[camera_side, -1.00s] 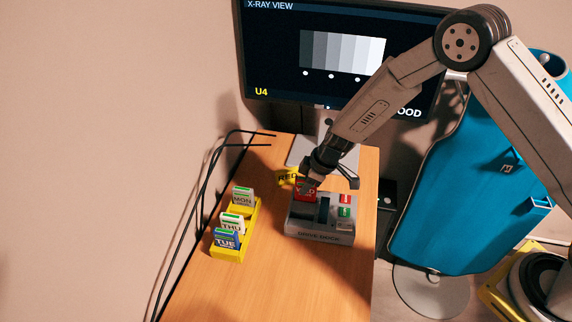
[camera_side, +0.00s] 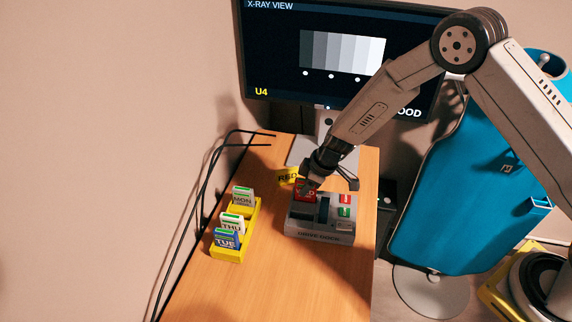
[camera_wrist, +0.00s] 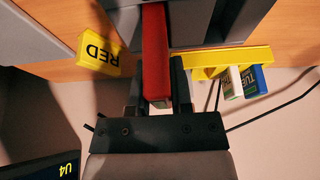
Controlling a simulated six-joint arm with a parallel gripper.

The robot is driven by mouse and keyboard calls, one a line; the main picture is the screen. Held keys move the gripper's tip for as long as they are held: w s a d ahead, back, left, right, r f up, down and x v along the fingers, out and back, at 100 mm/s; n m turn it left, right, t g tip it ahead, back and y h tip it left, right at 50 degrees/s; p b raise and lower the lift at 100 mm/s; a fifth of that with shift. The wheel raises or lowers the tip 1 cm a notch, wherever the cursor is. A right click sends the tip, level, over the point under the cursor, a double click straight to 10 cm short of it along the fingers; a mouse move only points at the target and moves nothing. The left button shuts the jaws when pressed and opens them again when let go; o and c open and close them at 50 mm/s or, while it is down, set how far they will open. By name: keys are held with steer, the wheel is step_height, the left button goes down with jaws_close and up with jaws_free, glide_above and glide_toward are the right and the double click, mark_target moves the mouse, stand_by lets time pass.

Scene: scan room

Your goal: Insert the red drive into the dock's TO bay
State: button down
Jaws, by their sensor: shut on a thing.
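The red drive (camera_side: 306,195) is upright between the jaws of my gripper (camera_side: 312,184), at the left rear part of the grey drive dock (camera_side: 318,237). My gripper is shut on it. In the wrist view the red drive (camera_wrist: 156,50) runs up from between the two dark fingers (camera_wrist: 157,88), and its far end meets the grey dock (camera_wrist: 215,25). The dock's dark slot at its middle looks empty in the side view. The bay labels are too small to read, and my gripper hides part of the dock's rear.
A yellow tag reading RED (camera_side: 288,176) lies behind the dock. A yellow rack (camera_side: 229,254) with drives marked MON, THU and TUE stands to the left. A monitor (camera_side: 320,60) stands at the back. Black cables run along the table's left edge. The table front is clear.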

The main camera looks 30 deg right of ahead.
steer(key=shift+f, duration=0.75)
stand_by(0.6)
steer(key=shift+c, duration=1.4)
jaws_free()
steer(key=shift+r, duration=0.15)
steer(key=shift+r, duration=3.35)
steer(key=shift+r, duration=0.1)
